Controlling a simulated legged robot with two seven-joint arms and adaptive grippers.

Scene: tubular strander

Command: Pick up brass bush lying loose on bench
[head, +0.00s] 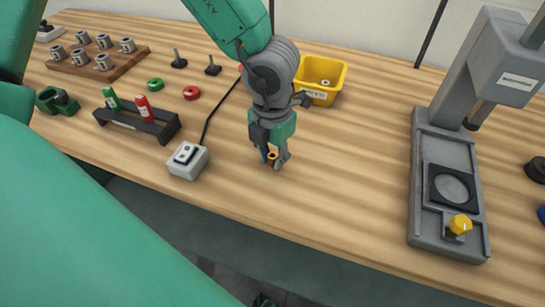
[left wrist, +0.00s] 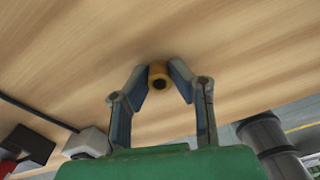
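The brass bush (head: 272,156) is a small golden ring at the fingertips of my left gripper (head: 274,160), over the front middle of the bench (head: 340,180). In the left wrist view the bush (left wrist: 158,70) sits between the two finger pads of my left gripper (left wrist: 159,78), with its dark bore facing the camera. The pads appear to touch it on both sides. The left gripper points down. Whether the bush rests on the wood or hangs just above it I cannot tell. My right gripper is not in view.
A grey box with a cable (head: 188,160) stands left of the gripper. A yellow bin (head: 322,78) is behind it. A grey press (head: 455,180) with a yellow knob stands to the right. A black rack (head: 137,124) is further left. Bare wood lies between gripper and press.

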